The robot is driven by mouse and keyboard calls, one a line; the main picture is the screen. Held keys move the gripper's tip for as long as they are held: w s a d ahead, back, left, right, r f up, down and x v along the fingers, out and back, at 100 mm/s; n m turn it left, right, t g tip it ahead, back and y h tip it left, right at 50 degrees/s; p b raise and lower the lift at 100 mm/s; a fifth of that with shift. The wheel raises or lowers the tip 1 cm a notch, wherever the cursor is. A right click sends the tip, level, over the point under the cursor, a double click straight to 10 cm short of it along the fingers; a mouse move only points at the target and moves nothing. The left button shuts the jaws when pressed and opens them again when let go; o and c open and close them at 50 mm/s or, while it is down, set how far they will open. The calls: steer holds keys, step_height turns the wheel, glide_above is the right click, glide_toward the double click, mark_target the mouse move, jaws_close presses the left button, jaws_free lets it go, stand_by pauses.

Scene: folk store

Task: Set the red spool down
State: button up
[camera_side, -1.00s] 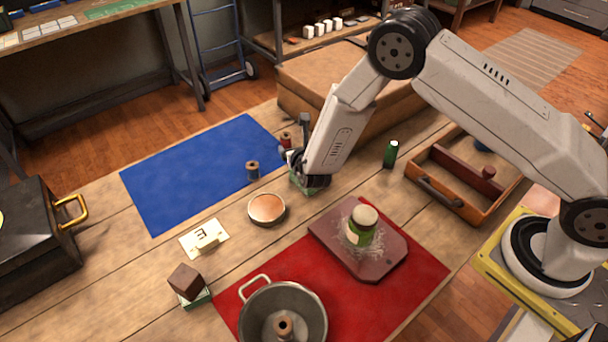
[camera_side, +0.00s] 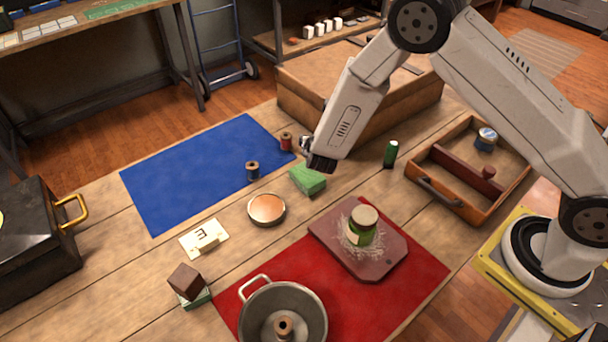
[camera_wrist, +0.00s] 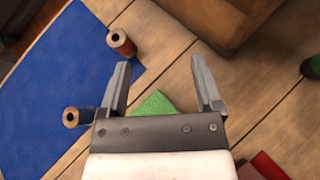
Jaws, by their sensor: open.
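The red spool (camera_side: 286,141) stands upright on the right part of the blue mat (camera_side: 190,180), near its edge. In the wrist view the red spool (camera_wrist: 121,43) is beyond the left fingertip, apart from it. My gripper (camera_wrist: 163,72) is open with nothing between its fingers. In the side view my gripper (camera_side: 308,146) is above the table, just right of the red spool; its fingers are partly hidden by the wrist. A blue spool (camera_side: 252,171) stands on the mat's front edge area, and it also shows in the wrist view (camera_wrist: 71,117).
A green block (camera_side: 308,180) lies below my gripper. A cardboard box (camera_side: 360,95) stands behind. A green cylinder (camera_side: 390,154) and a wooden tool tray (camera_side: 440,198) are to the right. A jar (camera_side: 362,226) on a board, a round tin (camera_side: 266,209) and a pot (camera_side: 316,297) are in front.

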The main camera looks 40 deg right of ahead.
steer(key=s+d+r+m+g, duration=0.3)
steer(key=s+m+g, duration=0.1)
steer(key=s+m, duration=0.2)
steer(key=s+d+r+m+g, duration=0.3)
steer(key=s+m, duration=0.2)
steer(key=s, duration=0.1)
steer(key=s+a+r+m+y, duration=0.2)
steer(key=s+r+m+y, duration=0.1)
steer(key=s+m, duration=0.3)
steer(key=s+a+r+m+y, duration=0.2)
steer(key=s+m, duration=0.4)
steer(key=m, duration=0.4)
steer(key=shift+s+a+r+y, duration=0.25)
steer(key=shift+r+y, duration=0.35)
steer(key=shift+y, duration=0.5)
